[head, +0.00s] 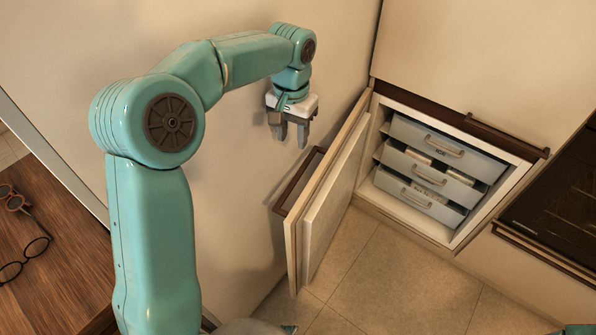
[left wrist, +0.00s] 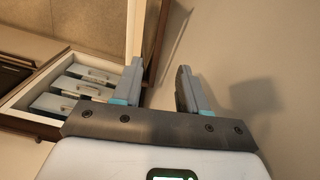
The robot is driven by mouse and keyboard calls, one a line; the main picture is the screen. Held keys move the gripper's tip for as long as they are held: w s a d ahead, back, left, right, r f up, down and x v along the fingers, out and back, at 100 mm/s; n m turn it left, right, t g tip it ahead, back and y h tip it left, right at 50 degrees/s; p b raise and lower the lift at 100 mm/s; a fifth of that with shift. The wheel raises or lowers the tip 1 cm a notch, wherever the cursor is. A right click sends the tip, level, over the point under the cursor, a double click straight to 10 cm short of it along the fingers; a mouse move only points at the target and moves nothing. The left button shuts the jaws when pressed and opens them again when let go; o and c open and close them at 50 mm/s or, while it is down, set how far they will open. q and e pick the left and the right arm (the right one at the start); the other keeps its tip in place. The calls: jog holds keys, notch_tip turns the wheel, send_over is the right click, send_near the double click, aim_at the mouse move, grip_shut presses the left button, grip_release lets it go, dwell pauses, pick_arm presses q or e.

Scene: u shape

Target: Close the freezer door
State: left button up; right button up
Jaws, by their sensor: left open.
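The freezer door (head: 330,205) stands wide open, swung out to the left of the freezer (head: 455,241). Its dark handle (head: 297,182) is on the outer face, toward the wall. Inside the freezer are three grey drawers (head: 428,176) with handles. My left gripper (head: 291,140) is open and empty, above and to the left of the door handle, apart from the door. In the left wrist view the gripper fingers (left wrist: 158,88) are spread with nothing between them, and the drawers (left wrist: 82,88) show at the left. My right gripper is not in view.
A dark oven front (head: 560,185) stands right of the freezer. A wooden surface (head: 45,250) with a pair of glasses (head: 24,262) is at the far left. The tiled floor (head: 390,285) before the freezer is clear. A plain wall is behind my left arm.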

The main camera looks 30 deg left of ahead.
aim_at(292, 183)
pick_arm(q)
jog(key=f, duration=1.6)
jog(key=shift+s, duration=0.35)
jog(key=shift+w, duration=0.1)
grip_shut()
